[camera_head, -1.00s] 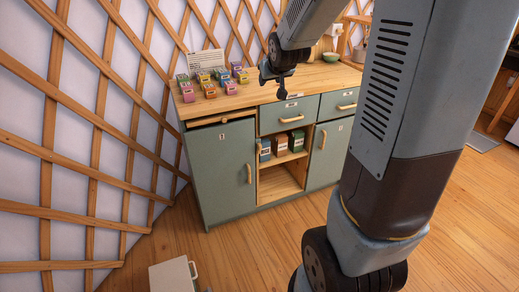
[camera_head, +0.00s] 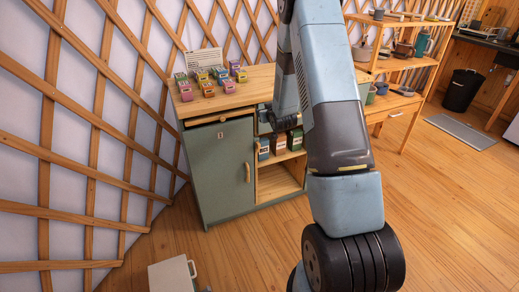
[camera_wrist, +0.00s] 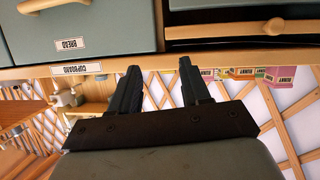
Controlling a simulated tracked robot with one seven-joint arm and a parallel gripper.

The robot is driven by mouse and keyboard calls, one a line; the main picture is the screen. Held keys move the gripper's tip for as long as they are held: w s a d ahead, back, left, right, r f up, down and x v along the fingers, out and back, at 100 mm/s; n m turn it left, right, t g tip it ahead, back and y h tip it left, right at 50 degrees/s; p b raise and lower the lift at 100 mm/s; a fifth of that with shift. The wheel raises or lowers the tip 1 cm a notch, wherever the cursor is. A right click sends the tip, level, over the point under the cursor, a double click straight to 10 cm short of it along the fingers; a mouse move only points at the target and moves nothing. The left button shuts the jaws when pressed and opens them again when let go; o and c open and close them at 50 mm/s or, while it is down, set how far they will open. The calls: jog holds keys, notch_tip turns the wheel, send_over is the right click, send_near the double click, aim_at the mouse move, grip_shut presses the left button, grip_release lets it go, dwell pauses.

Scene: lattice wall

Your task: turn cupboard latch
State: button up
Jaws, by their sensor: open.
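The green cupboard (camera_head: 222,160) stands against the lattice wall, with a numbered left door and a vertical wooden handle (camera_head: 248,172). My arm hides its right part and most of the drawers. In the wrist view, which is upside down, my gripper (camera_wrist: 158,66) is open and empty, its dark fingers apart, close to the worktop's front edge. A "CUPBOARD" label (camera_wrist: 76,69) is on that edge. A drawer front (camera_wrist: 85,28) with a "BREAD" label lies beyond the fingers. A wooden bar sits in a dark slot (camera_wrist: 235,32) beside it. I cannot make out which part is the latch.
Several small coloured boxes (camera_head: 209,88) stand on the worktop, with a card behind them. More boxes (camera_head: 279,144) sit on the open shelf. A wooden rack with pots (camera_head: 390,68) stands at right. A pale box-like object (camera_head: 173,275) is at bottom left.

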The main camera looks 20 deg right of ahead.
notch_tip(320, 180, down, 13)
jog(key=d+t, duration=0.1)
jog(key=t, duration=0.1)
jog(key=t+y, duration=0.2)
send_near(259, 147)
jog(key=w, duration=0.9)
jog(key=shift+w+a+f, duration=0.1)
jog(key=shift+w+a, duration=0.3)
jog(key=shift+c, duration=0.4)
grip_shut()
